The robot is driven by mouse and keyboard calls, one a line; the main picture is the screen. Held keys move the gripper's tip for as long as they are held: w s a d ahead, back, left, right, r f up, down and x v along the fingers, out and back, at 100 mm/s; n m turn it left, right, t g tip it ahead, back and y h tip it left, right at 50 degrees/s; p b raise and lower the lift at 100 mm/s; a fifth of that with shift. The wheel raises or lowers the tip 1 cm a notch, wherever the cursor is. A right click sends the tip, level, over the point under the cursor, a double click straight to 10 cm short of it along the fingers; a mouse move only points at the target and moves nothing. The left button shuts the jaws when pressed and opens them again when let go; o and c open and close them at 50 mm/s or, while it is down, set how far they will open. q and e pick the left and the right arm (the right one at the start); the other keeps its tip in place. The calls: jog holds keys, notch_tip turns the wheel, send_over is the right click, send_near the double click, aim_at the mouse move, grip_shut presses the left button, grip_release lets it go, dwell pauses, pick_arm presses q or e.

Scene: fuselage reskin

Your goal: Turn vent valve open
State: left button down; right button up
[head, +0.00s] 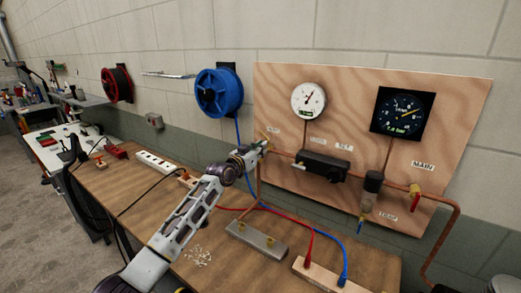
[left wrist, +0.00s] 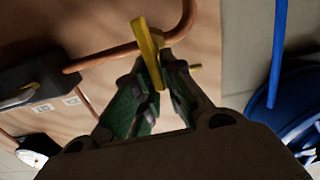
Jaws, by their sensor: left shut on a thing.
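The vent valve's yellow handle (head: 267,136) is at the left end of the copper pipe on the plywood board. My left gripper (head: 262,147) reaches it from the front left. In the left wrist view the yellow handle (left wrist: 148,48) stands between the green fingertips of my left gripper (left wrist: 154,78), which are shut on it. The handle's long end sticks out past the fingers, near the copper pipe (left wrist: 105,58). The valve body is mostly hidden by the gripper. My right gripper is not in view.
Red and blue hoses cross the wooden bench (head: 140,205). A blue reel (head: 219,92) hangs close to the left.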

pick_arm(q)
jog(key=f+n+p, duration=0.1)
jog(key=n, duration=0.5)
jog(key=w+a+f+n, duration=0.1)
jog(key=n, duration=0.4)
jog(key=a+f+n+p, duration=0.1)
jog(key=n, duration=0.5)
jog(key=shift+w+a+n+p, duration=0.15)
jog(key=shift+w+n+p, duration=0.05)
jog(key=shift+n+p, duration=0.1)
dwell(0.4)
jog(key=c, duration=1.6)
grip_release()
jog(key=shift+o, duration=0.2)
jog(key=shift+s+a, duration=0.1)
